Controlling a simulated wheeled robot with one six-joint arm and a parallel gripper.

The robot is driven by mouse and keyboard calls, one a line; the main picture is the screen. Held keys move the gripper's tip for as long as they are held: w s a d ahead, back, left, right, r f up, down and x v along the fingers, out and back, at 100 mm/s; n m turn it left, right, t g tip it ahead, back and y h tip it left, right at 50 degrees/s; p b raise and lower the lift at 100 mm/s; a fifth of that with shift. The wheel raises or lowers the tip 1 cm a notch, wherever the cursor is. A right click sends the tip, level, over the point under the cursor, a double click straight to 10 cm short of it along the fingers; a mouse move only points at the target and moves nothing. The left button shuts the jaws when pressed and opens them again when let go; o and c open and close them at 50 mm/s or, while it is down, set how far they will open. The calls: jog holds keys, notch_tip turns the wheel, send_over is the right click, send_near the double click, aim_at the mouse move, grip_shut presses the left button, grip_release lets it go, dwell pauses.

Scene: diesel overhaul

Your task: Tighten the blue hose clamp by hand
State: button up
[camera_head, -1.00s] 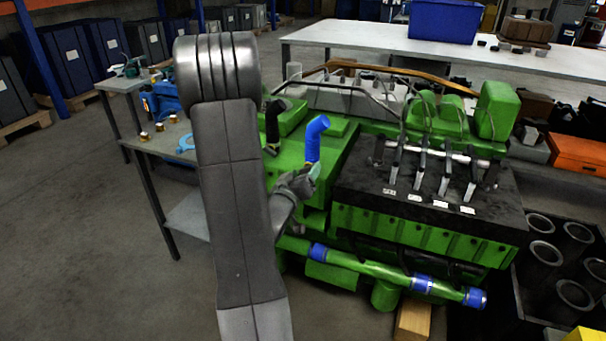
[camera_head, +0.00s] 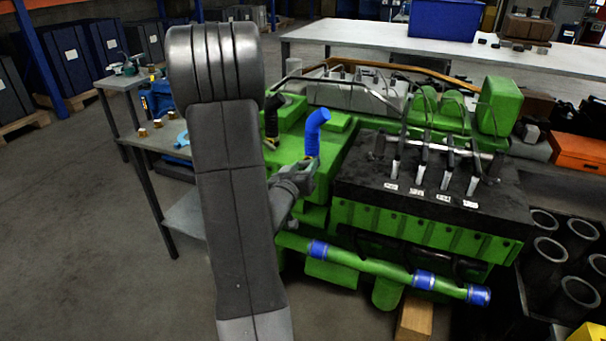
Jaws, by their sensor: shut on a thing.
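A blue hose (camera_head: 314,132) stands upright on the green engine (camera_head: 345,225), its top bent to the right. My gripper (camera_head: 310,162) reaches in from the left at the foot of this hose. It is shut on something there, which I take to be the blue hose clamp. The clamp is too small and too covered by the gripper to make out. My arm hides part of the engine's left side.
A black hose (camera_head: 272,120) stands left of the blue one. Injector-like parts (camera_head: 420,162) rise from the dark cylinder head on the right. A green pipe (camera_head: 370,265) with blue bands runs low across the front. A side table (camera_head: 150,140) stands left, behind my arm.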

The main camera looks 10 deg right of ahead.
jog(key=m+b, duration=0.3)
jog(key=shift+f+m+b, duration=0.25)
jog(key=shift+m+b, duration=0.15)
jog(key=m+b, duration=0.6)
jog(key=m, duration=0.1)
jog(key=shift+d, duration=0.1)
jog(key=shift+r+m+b, duration=0.1)
jog(key=shift+m+b, duration=1.15)
jog(key=shift+m, duration=0.25)
jog(key=shift+s, duration=0.1)
jog(key=o, duration=1)
jog(key=shift+r, duration=0.1)
jog(key=p+v, duration=0.3)
jog(key=v, duration=1.1)
